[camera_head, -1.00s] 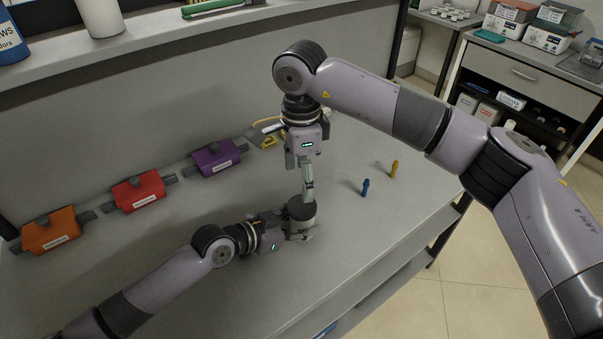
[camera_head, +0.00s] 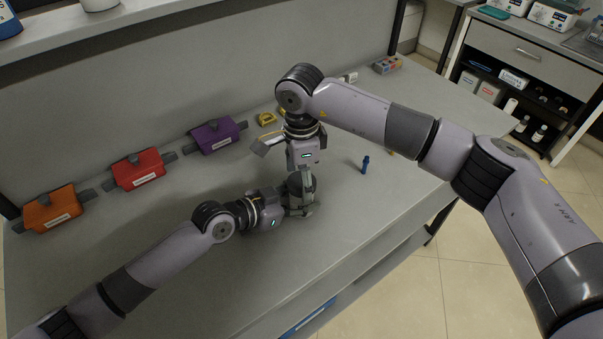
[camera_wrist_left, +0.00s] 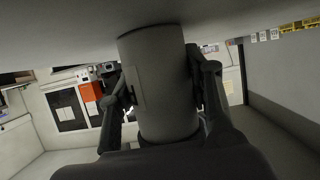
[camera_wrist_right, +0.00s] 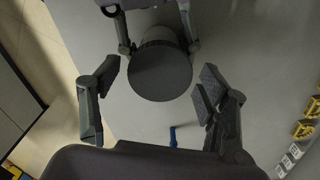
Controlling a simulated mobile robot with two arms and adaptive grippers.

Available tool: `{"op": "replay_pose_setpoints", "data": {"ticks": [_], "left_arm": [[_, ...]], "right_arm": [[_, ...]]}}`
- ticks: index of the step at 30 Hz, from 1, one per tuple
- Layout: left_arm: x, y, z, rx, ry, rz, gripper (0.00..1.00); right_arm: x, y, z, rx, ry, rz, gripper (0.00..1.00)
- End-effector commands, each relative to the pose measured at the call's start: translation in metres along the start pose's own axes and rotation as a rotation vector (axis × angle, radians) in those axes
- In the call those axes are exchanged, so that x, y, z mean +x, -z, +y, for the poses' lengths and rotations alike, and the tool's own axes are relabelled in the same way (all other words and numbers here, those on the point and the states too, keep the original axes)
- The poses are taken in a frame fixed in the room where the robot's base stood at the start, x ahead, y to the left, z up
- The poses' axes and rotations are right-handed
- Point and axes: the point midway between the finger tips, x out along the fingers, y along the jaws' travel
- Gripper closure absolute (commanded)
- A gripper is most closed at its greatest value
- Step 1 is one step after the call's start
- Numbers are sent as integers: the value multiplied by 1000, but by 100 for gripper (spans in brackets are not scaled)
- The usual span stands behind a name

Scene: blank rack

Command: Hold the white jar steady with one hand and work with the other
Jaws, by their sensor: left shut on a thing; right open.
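The jar (camera_wrist_left: 165,85) is a plain cylinder that looks grey in this light. It stands upright between the two fingers of my left gripper (camera_wrist_left: 165,85), which is shut on its sides. Its round dark lid (camera_wrist_right: 160,70) faces the right wrist camera. My right gripper (camera_wrist_right: 160,85) is open above the jar, one finger on each side of the lid with gaps between. In the head view the right gripper (camera_head: 301,182) points down and its fingers partly hide the jar (camera_head: 300,187).
Orange (camera_head: 53,209), red (camera_head: 143,168) and purple (camera_head: 216,137) blocks line the back. The front bench is clear.

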Motion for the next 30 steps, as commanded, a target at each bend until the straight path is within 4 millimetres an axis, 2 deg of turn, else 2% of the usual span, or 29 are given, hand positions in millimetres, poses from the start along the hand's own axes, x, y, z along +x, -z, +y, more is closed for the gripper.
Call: {"op": "replay_pose_setpoints", "data": {"ticks": [2, 24, 28, 30], "left_arm": [[0, -1, 0, -1, 0, -2, 100], [0, -1, 0, -1, 0, -2, 100], [0, -1, 0, -1, -1, -2, 100], [0, -1, 0, -1, -1, -2, 100]], "right_arm": [[0, 0, 0, 0, 0, 0, 32], [0, 0, 0, 0, 1, 0, 81], [-1, 0, 0, 37, 1, 1, 81], [-1, 0, 0, 116, 2, 1, 81]]}}
